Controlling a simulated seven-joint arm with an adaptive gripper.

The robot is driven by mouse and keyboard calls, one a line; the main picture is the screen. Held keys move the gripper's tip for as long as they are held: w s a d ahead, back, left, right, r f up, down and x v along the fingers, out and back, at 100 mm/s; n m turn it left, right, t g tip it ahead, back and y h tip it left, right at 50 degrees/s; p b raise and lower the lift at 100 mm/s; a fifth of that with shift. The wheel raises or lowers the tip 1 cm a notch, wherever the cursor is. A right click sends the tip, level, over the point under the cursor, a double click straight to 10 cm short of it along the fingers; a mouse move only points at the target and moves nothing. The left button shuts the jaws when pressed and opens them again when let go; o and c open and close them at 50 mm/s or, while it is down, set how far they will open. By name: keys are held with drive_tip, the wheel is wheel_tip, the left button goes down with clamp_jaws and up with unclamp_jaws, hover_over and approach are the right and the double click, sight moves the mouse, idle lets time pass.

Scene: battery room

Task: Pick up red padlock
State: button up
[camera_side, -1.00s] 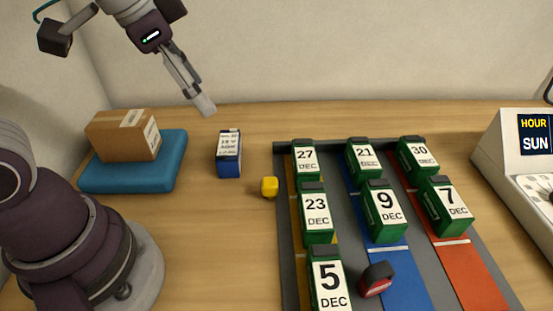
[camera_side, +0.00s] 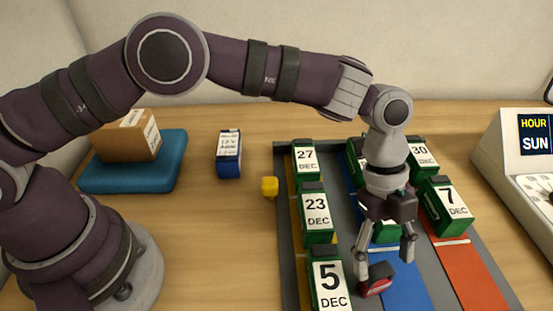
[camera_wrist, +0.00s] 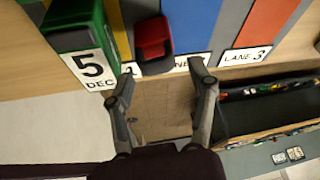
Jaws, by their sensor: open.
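The red padlock (camera_side: 378,286), dark-topped with a red face, sits on the grey board at the near end of the blue lane, right of the green "5 DEC" block. In the wrist view the padlock (camera_wrist: 153,40) lies above the fingertips in the picture, nearer the left finger. My gripper (camera_side: 385,268) is open and empty, pointing down over the board. In the side view its left finger overlaps the padlock's left edge; I cannot tell whether they touch. In the wrist view my gripper (camera_wrist: 164,76) has nothing between its fingers.
The green "5 DEC" block (camera_side: 328,284) stands close left of the padlock. Other green dated blocks, such as "23 DEC" (camera_side: 316,212) and "7 DEC" (camera_side: 447,205), stand on the lanes. A yellow cube (camera_side: 269,187) is left of the board. A dark open bin (camera_wrist: 265,110) shows in the wrist view.

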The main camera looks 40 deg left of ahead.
sight(380, 271)
drive_tip(key=x, duration=0.5)
drive_tip(key=shift+a+f, duration=0.15)
drive_tip(key=shift+a, duration=0.05)
drive_tip(key=c, duration=1)
